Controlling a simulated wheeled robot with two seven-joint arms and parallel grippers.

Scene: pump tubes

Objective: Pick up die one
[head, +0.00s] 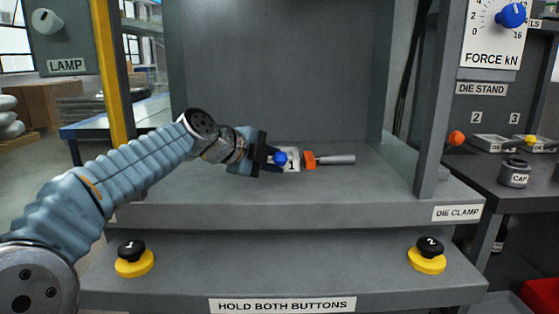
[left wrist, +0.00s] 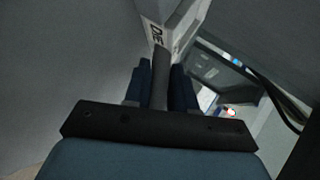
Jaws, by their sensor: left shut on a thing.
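Die one, a pale block marked 1 (head: 291,162), is inside the press bay at the middle of the head view. My left gripper (head: 273,160) is at the left end of the die. In the left wrist view, the fingers (left wrist: 158,85) are shut around a dark grey bar (left wrist: 160,80) that leads to a pale block with partly hidden letters (left wrist: 158,35). I cannot tell whether the die touches the shelf. My right gripper is not in view.
The bay has a grey shelf (head: 400,190) and side posts, with a DIE CLAMP label (head: 457,213). Yellow-and-black buttons 1 (head: 133,260) and 2 (head: 427,255) stand below. The shelf's right part is clear.

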